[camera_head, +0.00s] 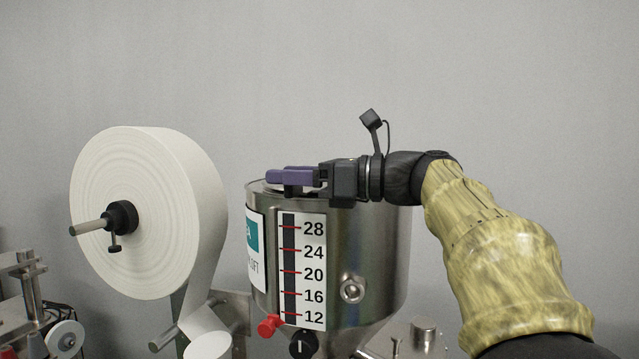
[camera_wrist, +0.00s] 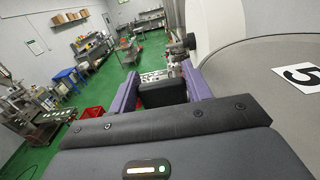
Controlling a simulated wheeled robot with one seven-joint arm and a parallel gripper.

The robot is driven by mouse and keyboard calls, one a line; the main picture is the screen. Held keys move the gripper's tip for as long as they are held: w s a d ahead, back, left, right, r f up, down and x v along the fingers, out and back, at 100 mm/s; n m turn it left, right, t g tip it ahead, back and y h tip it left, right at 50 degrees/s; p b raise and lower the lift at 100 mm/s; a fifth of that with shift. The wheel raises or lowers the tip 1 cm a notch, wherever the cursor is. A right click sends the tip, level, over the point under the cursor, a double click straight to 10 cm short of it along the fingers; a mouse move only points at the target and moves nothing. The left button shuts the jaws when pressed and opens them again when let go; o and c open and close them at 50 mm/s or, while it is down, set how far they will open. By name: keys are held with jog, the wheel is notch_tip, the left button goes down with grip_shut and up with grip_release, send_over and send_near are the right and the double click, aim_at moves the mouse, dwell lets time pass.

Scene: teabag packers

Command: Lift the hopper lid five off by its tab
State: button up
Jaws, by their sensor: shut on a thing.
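The steel hopper (camera_head: 381,255) stands in the middle of the head view, with a level scale on its front. Its lid lies at the top, mostly hidden there behind my gripper (camera_head: 293,178). In the wrist view the grey lid (camera_wrist: 245,78) fills the right side and carries a white label with a black 5 (camera_wrist: 301,77). The purple fingers of my gripper (camera_wrist: 160,88) are shut on a black block, the tab (camera_wrist: 162,94), beside the lid's edge. I cannot tell whether the lid is clear of the hopper rim.
A large white paper roll (camera_head: 150,215) on a spindle stands left of the hopper, close to it. A red knob (camera_head: 268,326) sits low on the hopper front. Above the hopper is only bare wall. The wrist view shows a green floor (camera_wrist: 95,85) with benches and machines far below.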

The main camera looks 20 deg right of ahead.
jog(key=shift+r, duration=0.15)
notch_tip(320, 180, up, 10)
jog(key=shift+f+p, duration=0.1)
jog(key=shift+p, duration=0.5)
dwell(0.6)
